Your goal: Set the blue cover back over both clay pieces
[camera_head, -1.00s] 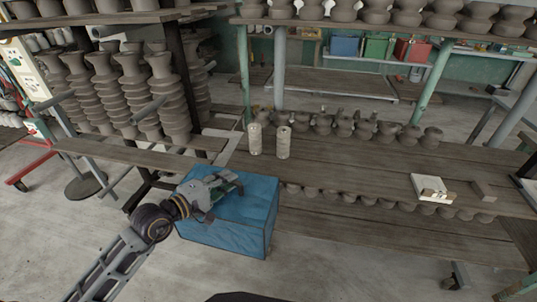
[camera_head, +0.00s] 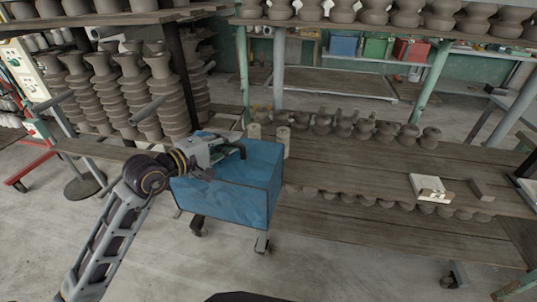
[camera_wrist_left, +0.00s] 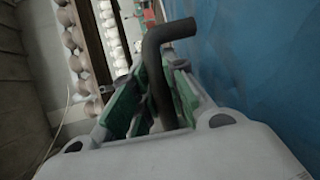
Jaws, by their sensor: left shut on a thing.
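The blue cover (camera_head: 230,193) is a large box shape, held up in front of the table's left end. My left gripper (camera_head: 228,153) is at its top, shut on its dark bent handle. In the left wrist view the handle (camera_wrist_left: 157,70) stands between the green-padded fingers of the gripper (camera_wrist_left: 155,105), with the cover's blue face (camera_wrist_left: 262,65) at the right. Two pale upright cylinders, which look like the clay pieces (camera_head: 254,131) (camera_head: 284,138), stand uncovered on the table just behind the cover; their lower parts are partly hidden. My right gripper is out of view.
The wooden table (camera_head: 350,168) carries a row of small clay pots (camera_head: 345,126) behind the cylinders. A white box (camera_head: 430,188) and a brown block (camera_head: 481,190) lie at its right. Shelves of stacked pots (camera_head: 130,95) stand at left. Casters (camera_head: 262,243) show below the cover.

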